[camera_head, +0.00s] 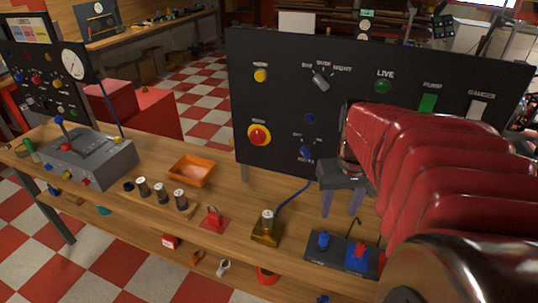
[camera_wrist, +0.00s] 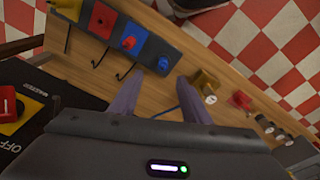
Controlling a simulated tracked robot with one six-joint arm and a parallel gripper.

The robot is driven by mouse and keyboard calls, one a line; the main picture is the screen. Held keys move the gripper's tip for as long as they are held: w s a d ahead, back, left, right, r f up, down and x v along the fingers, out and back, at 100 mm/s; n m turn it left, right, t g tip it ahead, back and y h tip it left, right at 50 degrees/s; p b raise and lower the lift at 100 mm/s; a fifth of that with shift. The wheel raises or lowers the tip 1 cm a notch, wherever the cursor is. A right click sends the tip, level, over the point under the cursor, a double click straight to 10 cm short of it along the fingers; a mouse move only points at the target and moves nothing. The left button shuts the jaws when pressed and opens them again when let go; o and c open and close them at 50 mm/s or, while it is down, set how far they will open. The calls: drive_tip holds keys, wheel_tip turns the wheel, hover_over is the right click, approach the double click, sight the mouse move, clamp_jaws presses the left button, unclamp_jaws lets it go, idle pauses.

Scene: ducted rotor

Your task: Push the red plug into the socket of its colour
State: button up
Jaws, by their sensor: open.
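My gripper (camera_head: 341,212) is open and empty, above the bench just behind the strip. Its two fingers (camera_wrist: 160,78) point down, apart.
A brass block (camera_head: 265,231) with a knob and blue cable stands between the red piece and the strip. An orange tray (camera_head: 192,171), several cylinders and a grey joystick box (camera_head: 90,158) are further left. A tall black control panel (camera_head: 280,100) stands behind the bench.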

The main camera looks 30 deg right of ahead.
drive_tip(key=m+g, duration=0.1)
drive_tip(key=m, duration=0.1)
hover_over(362, 244)
wheel_tip(362, 244, down, 3)
drive_tip(key=shift+r+y, duration=0.15)
drive_tip(key=shift+y, duration=0.25)
drive_tip(key=shift+a, duration=0.1)
drive_tip(key=shift+f, duration=4.3)
drive_tip(key=shift+f, duration=2.6)
drive_tip(key=shift+c, duration=0.6)
clamp_jaws()
